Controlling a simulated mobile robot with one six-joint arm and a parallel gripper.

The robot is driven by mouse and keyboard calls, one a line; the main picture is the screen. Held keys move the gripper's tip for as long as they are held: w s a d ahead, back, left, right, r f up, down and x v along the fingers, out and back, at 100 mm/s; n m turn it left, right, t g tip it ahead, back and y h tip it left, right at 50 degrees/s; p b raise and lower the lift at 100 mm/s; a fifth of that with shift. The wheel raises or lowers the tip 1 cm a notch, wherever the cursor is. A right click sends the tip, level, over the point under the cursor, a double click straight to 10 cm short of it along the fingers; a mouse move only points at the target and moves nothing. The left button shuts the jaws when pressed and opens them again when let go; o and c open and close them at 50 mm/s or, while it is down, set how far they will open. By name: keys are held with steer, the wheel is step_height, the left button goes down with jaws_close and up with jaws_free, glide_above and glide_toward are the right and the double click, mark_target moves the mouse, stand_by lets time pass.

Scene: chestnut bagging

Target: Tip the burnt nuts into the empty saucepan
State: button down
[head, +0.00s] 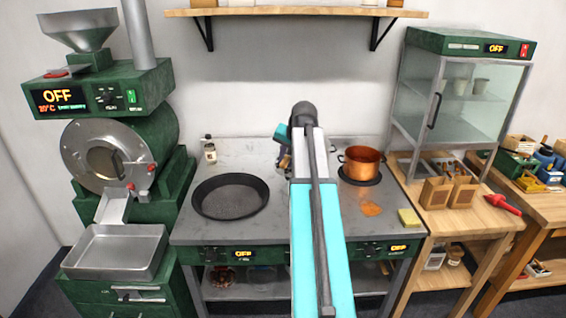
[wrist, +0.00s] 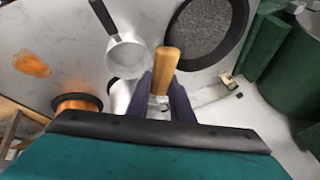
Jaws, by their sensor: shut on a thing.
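My gripper (wrist: 161,86) is shut on a wooden handle (wrist: 168,58) in the wrist view. The tool's metal end is mostly hidden by the fingers and wrist, so I cannot tell whether it holds nuts. A light-metal saucepan (wrist: 127,58) with a black handle lies left of the held handle. Its visible inside looks pale and bare. A copper pot (head: 361,163) stands on the right burner and also shows in the wrist view (wrist: 78,103); its contents are not clear. A wide black pan (head: 230,196) sits on the left burner. My arm hides the middle of the stove in the head view.
An orange-brown spill (head: 371,208) and a yellow sponge (head: 409,218) lie on the stove top (head: 285,228). A small jar (head: 210,153) stands at the back left. A green roaster (head: 120,150) is left, a glass-fronted cabinet (head: 462,95) right. A shelf (head: 295,11) hangs above.

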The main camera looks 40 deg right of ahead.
steer(key=s+d+f+m+t+y+b, duration=0.3)
steer(key=s+f+t+b, duration=0.5)
steer(key=b, duration=1.5)
steer(key=shift+s+d+f+m+t+y, duration=0.3)
steer(key=shift+d+f+t+y, duration=0.55)
steer(key=shift+t, duration=1.15)
stand_by(0.9)
steer(key=shift+s+d+t+b, duration=0.1)
steer(key=shift+d+t+b, duration=0.25)
steer(key=shift+b, duration=0.4)
steer(key=shift+s+d+f+m+t+b, duration=0.2)
steer(key=shift+f+m+t+b, duration=0.3)
steer(key=shift+b, duration=0.85)
steer(key=shift+s+d+f+m+t+b, duration=0.1)
steer(key=shift+s+f+m+t+b, duration=0.2)
steer(key=shift+f+t+b, duration=0.7)
steer(key=shift+s+d+f+m+t+b, duration=0.1)
steer(key=shift+f+m+t+b, duration=0.85)
steer(key=shift+b, duration=2.2)
